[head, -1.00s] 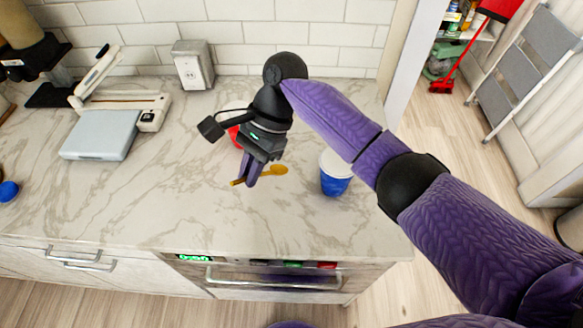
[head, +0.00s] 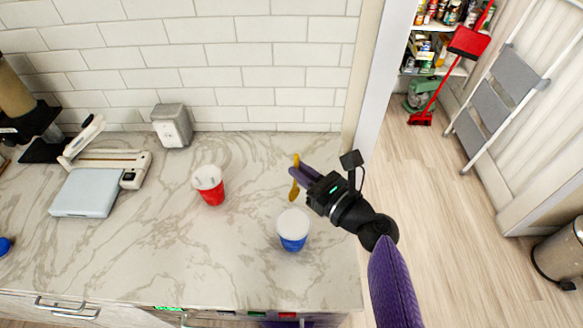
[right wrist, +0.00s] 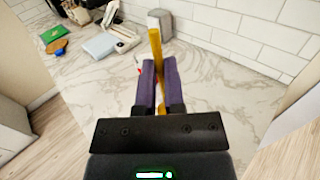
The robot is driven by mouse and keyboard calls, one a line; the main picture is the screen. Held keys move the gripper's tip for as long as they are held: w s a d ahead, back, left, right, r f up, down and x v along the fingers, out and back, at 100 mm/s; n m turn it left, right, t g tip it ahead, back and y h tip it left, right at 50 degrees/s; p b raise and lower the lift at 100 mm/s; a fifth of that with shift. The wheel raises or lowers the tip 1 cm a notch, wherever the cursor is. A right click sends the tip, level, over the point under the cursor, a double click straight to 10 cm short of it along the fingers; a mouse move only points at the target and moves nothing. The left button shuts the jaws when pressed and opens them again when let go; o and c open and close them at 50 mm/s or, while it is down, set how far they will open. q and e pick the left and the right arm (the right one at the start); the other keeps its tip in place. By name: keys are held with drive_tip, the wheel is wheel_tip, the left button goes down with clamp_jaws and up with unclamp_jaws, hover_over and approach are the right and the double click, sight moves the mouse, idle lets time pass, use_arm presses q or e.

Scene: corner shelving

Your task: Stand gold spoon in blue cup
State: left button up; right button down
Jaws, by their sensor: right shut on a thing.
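The gold spoon (head: 294,193) is held in my right gripper (head: 297,173), which is shut on it above the counter. In the right wrist view the spoon (right wrist: 155,45) sticks up between the two purple fingers (right wrist: 157,85). In the head view it looks roughly upright, with its wider end low. The blue cup (head: 292,243), with a white upper part, stands on the counter just below the gripper in the picture. The spoon is apart from the cup. My left gripper is in neither view.
A red cup (head: 212,194) stands on the marble counter (head: 200,255) to the left of the blue cup. The counter's right edge lies beneath my right arm.

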wheel_tip(320, 180, down, 16)
drive_tip(key=b, duration=1.5)
drive_tip(key=shift+a, duration=0.15)
drive_tip(key=shift+r, duration=0.1)
drive_tip(key=c, duration=0.7)
unclamp_jaws()
drive_tip(key=shift+o, duration=0.3)
